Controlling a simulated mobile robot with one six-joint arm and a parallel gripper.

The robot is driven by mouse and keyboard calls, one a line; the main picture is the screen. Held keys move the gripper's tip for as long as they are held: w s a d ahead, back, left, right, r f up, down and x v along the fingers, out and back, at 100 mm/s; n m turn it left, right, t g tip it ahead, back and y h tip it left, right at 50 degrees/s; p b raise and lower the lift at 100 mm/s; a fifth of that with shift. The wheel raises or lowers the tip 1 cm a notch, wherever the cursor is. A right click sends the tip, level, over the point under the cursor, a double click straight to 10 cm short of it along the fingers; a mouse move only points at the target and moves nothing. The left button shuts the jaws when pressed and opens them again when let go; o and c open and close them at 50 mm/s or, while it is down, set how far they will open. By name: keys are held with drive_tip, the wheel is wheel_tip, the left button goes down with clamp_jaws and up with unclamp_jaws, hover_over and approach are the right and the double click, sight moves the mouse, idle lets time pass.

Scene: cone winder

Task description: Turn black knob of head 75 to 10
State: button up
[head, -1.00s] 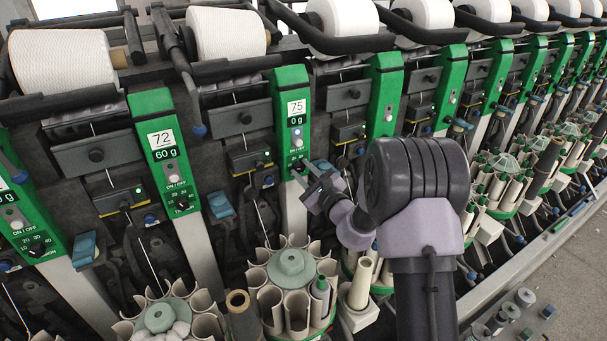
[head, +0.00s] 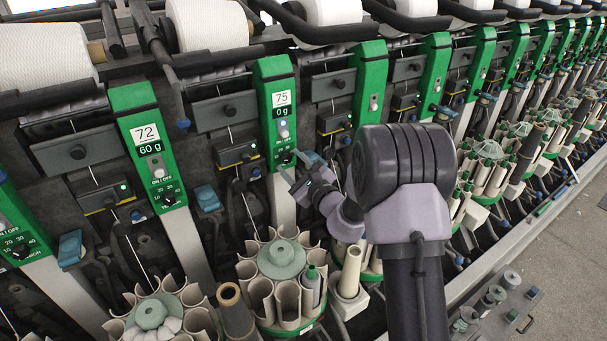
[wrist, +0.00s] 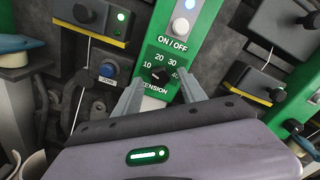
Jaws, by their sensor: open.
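The black knob (head: 286,157) of head 75 sits low on its green panel (head: 274,78), under the "75" label and a display reading 0 g. In the wrist view the knob (wrist: 158,74) lies inside a dial marked 10, 20, 30 and 40, with TENSION below, partly covered. Its pointer direction is too small to tell. My gripper (wrist: 161,78) is open, one finger on each side of the knob, apart from it in the picture. Whether the fingertips reach the knob's depth I cannot tell. In the head view my gripper (head: 290,172) is just below the knob.
A white ON/OFF button (wrist: 180,27) is above the dial. Head 72 (head: 146,133), reading 60 g, stands to the left. A blue lever (head: 312,159) is right of the knob. A carousel of tubes (head: 283,259) stands below. Open floor (head: 560,275) lies at the right.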

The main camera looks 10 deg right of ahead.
drive_tip(key=p+v, duration=0.1)
drive_tip(key=v, duration=1.5)
drive_tip(key=shift+s, duration=0.35)
drive_tip(key=shift+d+r, duration=0.1)
